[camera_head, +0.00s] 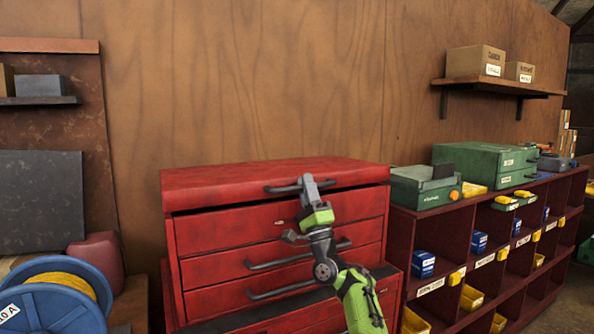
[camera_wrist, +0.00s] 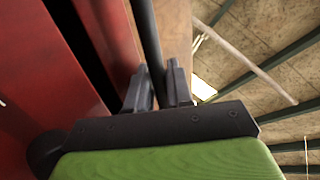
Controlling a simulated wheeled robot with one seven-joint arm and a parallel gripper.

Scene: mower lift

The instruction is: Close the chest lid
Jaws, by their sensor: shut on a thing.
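The red tool chest (camera_head: 228,236) has a red lid (camera_head: 230,180) on top, nearly level, with a thin dark gap under its front edge. The lid has a dark bar handle (camera_head: 279,189) on its front. My gripper (camera_head: 308,183) is at the lid's front and is shut on this handle. In the wrist view the handle (camera_wrist: 148,35) runs between the two fingers (camera_wrist: 160,85), and the dark gap (camera_wrist: 78,45) shows between the lid (camera_wrist: 108,35) and the chest body (camera_wrist: 40,70). My forearm hides part of the drawer fronts.
Drawer handles (camera_head: 285,290) stick out below my gripper. To the right is a dark red cubby shelf (camera_head: 400,238) with green cases (camera_head: 480,163) on top. A blue cable reel (camera_head: 50,300) stands at lower left. A wooden wall (camera_head: 240,80) is behind.

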